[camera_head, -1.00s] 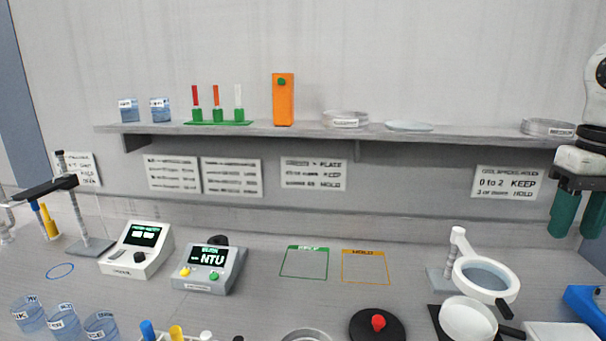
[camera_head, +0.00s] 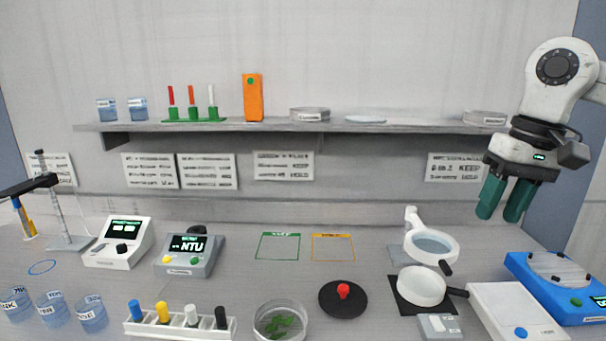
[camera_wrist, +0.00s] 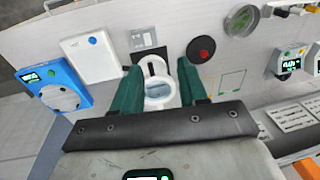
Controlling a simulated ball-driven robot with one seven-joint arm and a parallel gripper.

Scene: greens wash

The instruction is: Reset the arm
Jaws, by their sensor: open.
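My gripper (camera_head: 505,199) has two green fingers and hangs at the right of the head view, in the air above the bench, before the wall. The fingers are apart with nothing between them. In the wrist view my gripper (camera_wrist: 163,92) points down at the bench, and the white magnifier (camera_wrist: 157,86) shows below, in the gap between the fingers. In the head view the magnifier (camera_head: 411,236) stands on the bench, left of and below the gripper, apart from it.
A blue device (camera_head: 560,287) and a white flat box (camera_head: 515,312) are at the bench's right. A white pan (camera_head: 421,285), a red-knobbed black disc (camera_head: 343,300) and a dish of leaves (camera_head: 280,320) stand further left. A shelf (camera_head: 290,126) runs along the wall. The air around the gripper looks clear.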

